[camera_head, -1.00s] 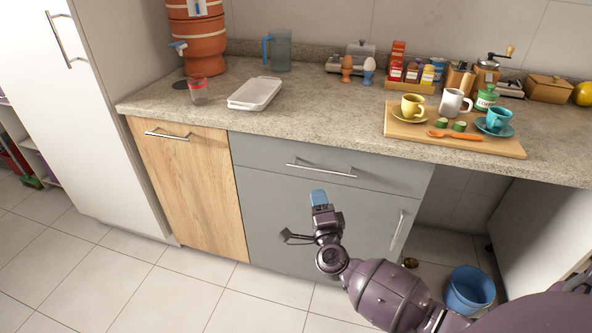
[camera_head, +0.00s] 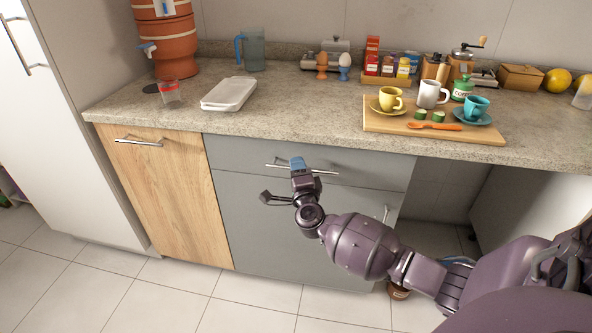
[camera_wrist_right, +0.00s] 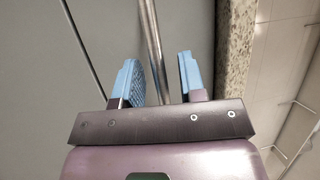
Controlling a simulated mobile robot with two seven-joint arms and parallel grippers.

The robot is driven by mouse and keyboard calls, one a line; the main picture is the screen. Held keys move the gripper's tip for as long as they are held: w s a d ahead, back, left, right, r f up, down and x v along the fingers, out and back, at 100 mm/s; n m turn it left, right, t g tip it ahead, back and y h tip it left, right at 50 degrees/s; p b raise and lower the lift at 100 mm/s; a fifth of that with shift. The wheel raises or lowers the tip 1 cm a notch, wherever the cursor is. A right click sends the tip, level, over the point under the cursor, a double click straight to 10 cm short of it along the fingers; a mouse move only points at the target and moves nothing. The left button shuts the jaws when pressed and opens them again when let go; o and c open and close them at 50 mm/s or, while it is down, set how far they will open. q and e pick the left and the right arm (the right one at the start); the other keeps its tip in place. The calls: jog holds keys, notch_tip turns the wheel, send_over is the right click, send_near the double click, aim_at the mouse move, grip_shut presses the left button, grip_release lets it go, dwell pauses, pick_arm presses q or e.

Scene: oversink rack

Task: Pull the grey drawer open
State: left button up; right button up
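The grey drawer (camera_head: 375,168) is shut, under the counter and above a grey cabinet door. Its metal bar handle (camera_head: 325,172) runs across the front. My right gripper (camera_head: 297,164) is at the handle, left of its right end, and its blue fingertips overlap the bar. In the right wrist view the blue fingers (camera_wrist_right: 158,78) stand apart, with the handle (camera_wrist_right: 151,35) running between them and a gap on each side. How deep the bar sits between them is hard to tell. My left gripper is not in view.
The counter (camera_head: 310,120) overhangs just above the drawer. A wooden-front cabinet (camera_head: 165,195) is to the left, and the grey door (camera_head: 260,235) with an upright handle is below. A cutting board (camera_head: 480,137) with cups stands on the counter. The floor in front is clear.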

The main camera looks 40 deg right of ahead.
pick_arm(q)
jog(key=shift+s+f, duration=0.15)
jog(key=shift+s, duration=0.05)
pick_arm(e)
jog(key=shift+c, duration=0.3)
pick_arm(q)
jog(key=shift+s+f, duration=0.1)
pick_arm(e)
grip_shut()
